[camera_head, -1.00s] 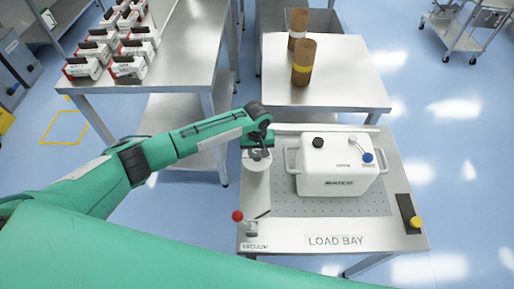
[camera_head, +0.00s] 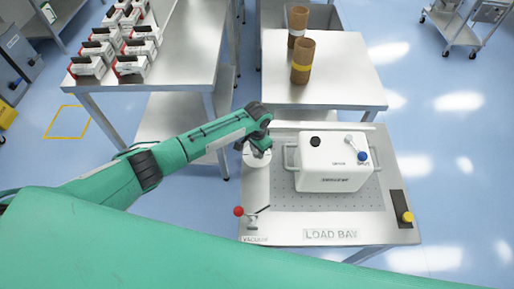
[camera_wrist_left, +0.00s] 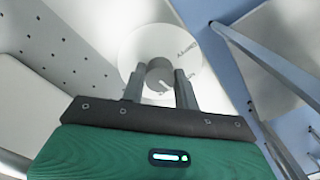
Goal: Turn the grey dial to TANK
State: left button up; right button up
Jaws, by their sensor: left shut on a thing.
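The grey dial (camera_wrist_left: 160,76) sits at the middle of a round white face with dark lettering (camera_wrist_left: 150,42) in the left wrist view. The lettering is too small to read for certain. My left gripper (camera_wrist_left: 160,88) is shut on the dial, with one finger on each side of it. In the head view, my left gripper (camera_head: 258,147) is at the top of a white round-topped unit (camera_head: 256,160) at the left edge of the load bay table, and it hides the dial there. My right gripper is not in view.
A white box with side handles (camera_head: 330,182) stands on the load bay table (camera_head: 290,232), right of my gripper. A red-knobbed lever (camera_head: 239,211) is at the near left corner. Two brown cylinders (camera_head: 302,62) stand on the table behind. A yellow button (camera_head: 407,217) is at the right.

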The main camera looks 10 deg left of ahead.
pick_arm(q)
jog(key=m, duration=0.4)
jog(key=shift+w+m, duration=0.1)
jog(key=shift+m, duration=0.3)
jog(key=m, duration=1)
jog(key=m+b, duration=0.1)
jog(key=m, duration=0.3)
jog(key=shift+m, duration=0.3)
jog(key=shift+r, duration=0.1)
jog(key=o, duration=1)
jog(key=shift+c, duration=0.2)
